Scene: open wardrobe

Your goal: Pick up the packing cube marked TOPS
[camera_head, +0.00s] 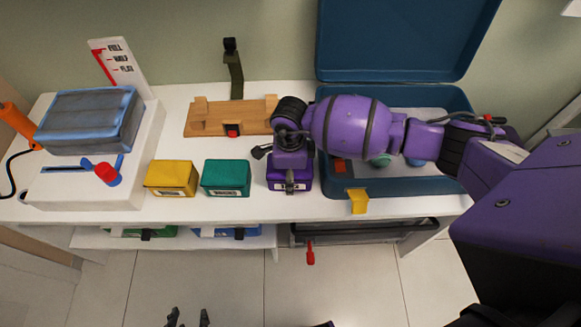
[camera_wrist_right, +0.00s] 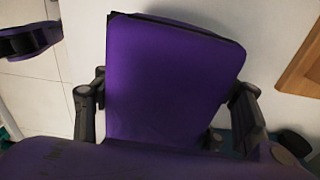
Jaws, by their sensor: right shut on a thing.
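A purple packing cube (camera_head: 289,180) stands near the front edge of the white bench, with a label on its front that is too small to read surely. My right gripper (camera_head: 290,166) is over it from above and shut on it. In the right wrist view the purple cube (camera_wrist_right: 170,80) fills the space between the two fingers (camera_wrist_right: 168,112). I cannot tell whether it is clear of the bench. A yellow cube (camera_head: 171,178) and a green cube (camera_head: 226,177) stand to its left, also labelled. My left gripper (camera_head: 189,318) shows only its dark fingertips, apart, at the bottom edge.
An open blue suitcase (camera_head: 396,182) lies right of the purple cube, partly hidden under my right arm. A wooden rack (camera_head: 213,118) stands behind the cubes. A white device with a grey-blue block (camera_head: 90,120) is at the left. Drawers and bins sit under the bench.

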